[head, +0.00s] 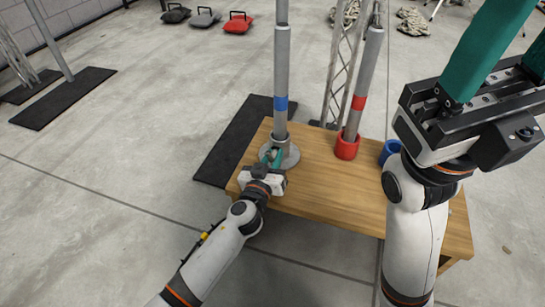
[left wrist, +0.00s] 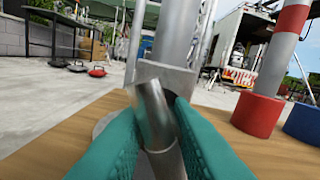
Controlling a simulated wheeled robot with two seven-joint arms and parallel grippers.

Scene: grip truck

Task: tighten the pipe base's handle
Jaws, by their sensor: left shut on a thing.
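The grey pipe base (head: 289,159) sits on the left part of the wooden table (head: 330,187), with a grey pipe (head: 281,62) with a blue band standing upright in it. The base also shows in the left wrist view (left wrist: 180,77). My left gripper (head: 271,157) is at the near side of the base. Its teal fingers are shut on the metal handle (left wrist: 154,115), which leans at an angle in front of the pipe. The fingers hide part of the handle. My right gripper (head: 515,50) is raised at the right, its teal fingers apart and empty.
A second grey pipe with a red band (head: 358,103) leans in a red base (head: 347,146). A blue base (head: 390,151) stands to its right. A metal truss (head: 340,65) rises behind the table. A black mat (head: 240,140) lies at the left.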

